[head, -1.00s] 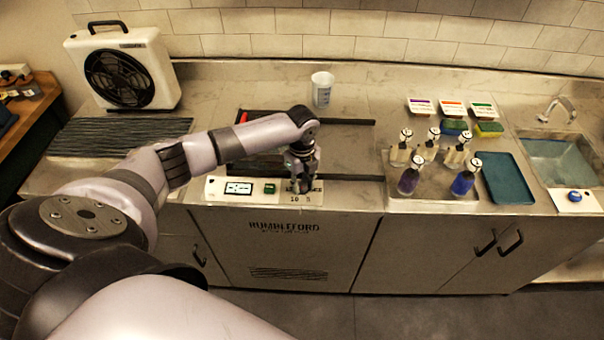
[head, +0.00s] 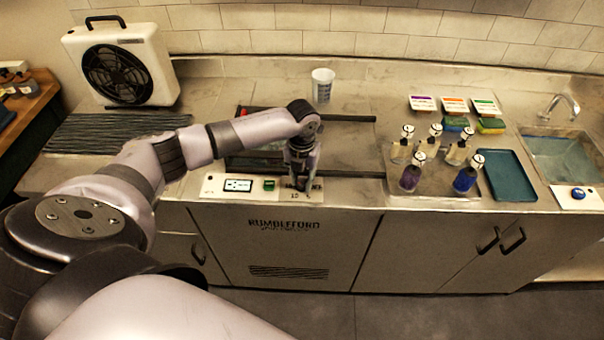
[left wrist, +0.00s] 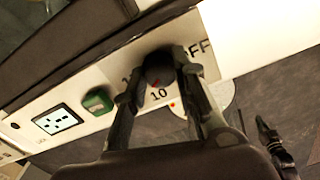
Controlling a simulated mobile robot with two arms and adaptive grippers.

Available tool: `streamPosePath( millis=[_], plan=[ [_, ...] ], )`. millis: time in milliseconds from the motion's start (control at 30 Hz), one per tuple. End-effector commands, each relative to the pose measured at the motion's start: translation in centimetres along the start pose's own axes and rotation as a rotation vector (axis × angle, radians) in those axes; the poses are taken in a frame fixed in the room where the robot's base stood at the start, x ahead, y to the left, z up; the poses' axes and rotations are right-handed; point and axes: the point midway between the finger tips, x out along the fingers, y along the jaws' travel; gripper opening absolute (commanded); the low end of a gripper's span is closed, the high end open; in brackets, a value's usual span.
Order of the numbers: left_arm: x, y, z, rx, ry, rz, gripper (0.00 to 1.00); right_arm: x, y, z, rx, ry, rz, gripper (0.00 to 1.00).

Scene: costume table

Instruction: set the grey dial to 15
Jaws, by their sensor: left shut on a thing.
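The grey dial (left wrist: 158,72) shows in the left wrist view as a dark round knob with a red mark near its lower edge, close to the printed 10. Part of OFF shows to its right, and a label to its left is mostly hidden. My left gripper (left wrist: 160,78) has a finger on each side of the dial and is shut on it. In the head view, my left gripper (head: 302,184) points down at the right part of the white control panel (head: 210,187) and hides the dial.
The panel also holds a small screen (head: 238,185) and a green button (head: 269,184). A white cup (head: 322,85) stands behind the arm. Several pump bottles, including a blue one (head: 465,179), and a teal tray (head: 509,176) are to the right.

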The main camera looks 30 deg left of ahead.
Motion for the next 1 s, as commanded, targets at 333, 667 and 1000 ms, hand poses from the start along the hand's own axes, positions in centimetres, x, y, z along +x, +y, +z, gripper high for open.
streamPosePath(
  millis=[333, 667, 1000],
  plan=[
    [-0.1, -0.1, 0.2, 0.301, -0.006, -0.001, 0.0, 0.8, 0.0, 0.1, 0.0, 0.0, 0.0, 0.0],
    [-0.1, 0.0, 0.1, 0.481, -0.004, -0.001, 0.0, 1.1, 0.0, 0.1, 0.0, 0.0, 0.0, 0.0],
    [-0.1, 0.0, 0.1, 0.54, -0.004, 0.0, 0.0, 1.2, 0.0, 0.1, 0.0, 0.0, 0.0, 0.0]
  ],
)
